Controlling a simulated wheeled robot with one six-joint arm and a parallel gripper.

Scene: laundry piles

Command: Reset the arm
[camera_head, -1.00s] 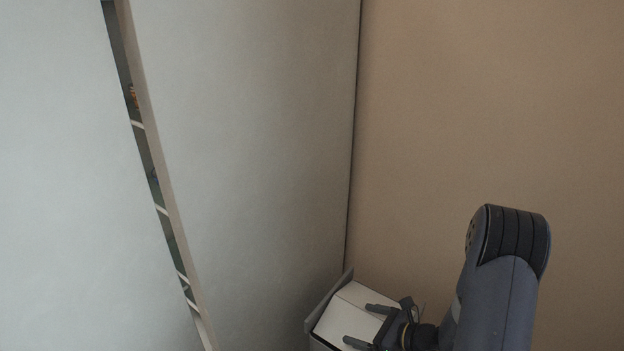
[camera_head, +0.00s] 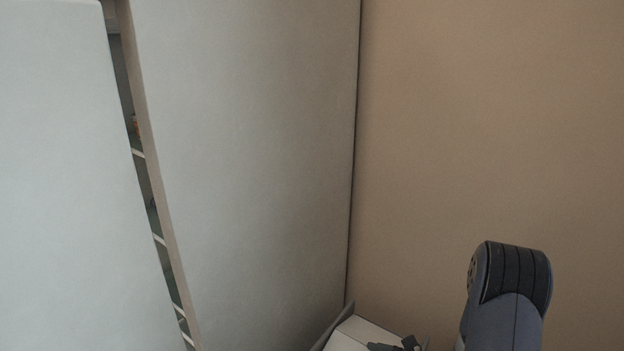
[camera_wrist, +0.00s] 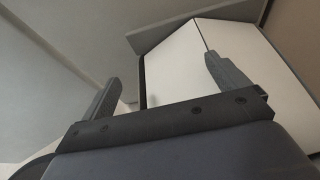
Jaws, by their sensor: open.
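My gripper (camera_wrist: 165,85) is open in the wrist view, with its two fingers apart and nothing between them. In the head view only a small part of my gripper (camera_head: 385,347) shows at the bottom edge; the rest is cut off. A white-topped box (camera_wrist: 172,62) with a grey raised rim lies in front of the fingers in the wrist view. The same box (camera_head: 358,332) shows at the bottom of the head view, just beside my gripper. I cannot tell whether the fingers touch it.
Tall pale panels (camera_head: 250,150) fill the left and middle. A narrow gap (camera_head: 150,190) between them shows shelves with small items. A tan wall (camera_head: 490,120) meets the panel in a corner behind the box. The space before the upper wall is clear.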

